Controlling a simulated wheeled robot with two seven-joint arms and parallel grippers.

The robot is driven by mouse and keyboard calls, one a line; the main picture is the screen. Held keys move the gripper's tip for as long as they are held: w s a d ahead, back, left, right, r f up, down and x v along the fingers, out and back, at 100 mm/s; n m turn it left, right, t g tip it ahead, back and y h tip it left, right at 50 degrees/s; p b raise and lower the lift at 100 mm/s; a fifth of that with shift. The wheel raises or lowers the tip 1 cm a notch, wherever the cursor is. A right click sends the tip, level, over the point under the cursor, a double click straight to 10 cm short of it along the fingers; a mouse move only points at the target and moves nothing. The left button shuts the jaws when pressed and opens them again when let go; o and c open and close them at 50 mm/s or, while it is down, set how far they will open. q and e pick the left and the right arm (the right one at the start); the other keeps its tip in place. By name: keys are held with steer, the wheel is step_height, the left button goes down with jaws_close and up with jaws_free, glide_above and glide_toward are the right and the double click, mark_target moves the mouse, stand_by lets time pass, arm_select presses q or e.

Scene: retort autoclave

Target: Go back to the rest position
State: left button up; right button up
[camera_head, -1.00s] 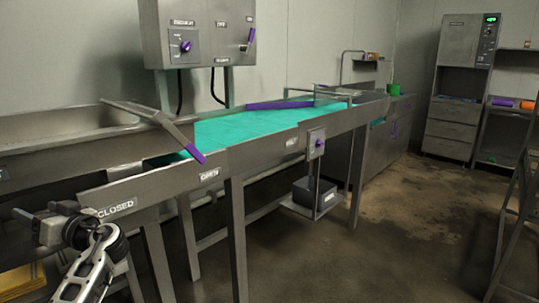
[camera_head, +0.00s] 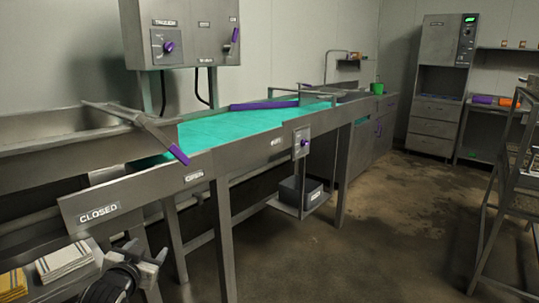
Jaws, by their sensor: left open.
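My left gripper (camera_head: 148,257) is at the bottom left of the head view, low in front of the metal bench near the CLOSED label (camera_head: 98,213). Its jaws are apart with nothing seen between them. My right gripper does not show. A metal lever with a purple grip (camera_head: 179,155) lies slanted across the bench edge, apart from my gripper, its grip nearer the OPEN label (camera_head: 194,176).
A bench with a teal belt (camera_head: 225,127) runs away to the back. Folded striped cloths (camera_head: 64,259) lie on a low shelf at left. A control box (camera_head: 182,33) hangs on the wall. A metal rack (camera_head: 500,200) stands at right. The middle floor is clear.

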arm_select(q)
steer(key=s+d+f+g+h, duration=0.2)
steer(key=s+d+f, duration=0.6)
steer(key=s+f, duration=0.4)
steer(key=s+d+f+g, duration=0.1)
steer(key=s+d+f, duration=0.1)
steer(key=s, duration=0.8)
steer(key=s+d+f+g+h, duration=0.1)
steer(key=s+d, duration=0.4)
steer(key=s, duration=0.5)
steer(key=shift+s+d+f+n+g+h, duration=0.15)
steer(key=shift+s+f+n+g+h, duration=0.15)
steer(key=shift+g, duration=0.2)
steer(key=shift+f, duration=0.1)
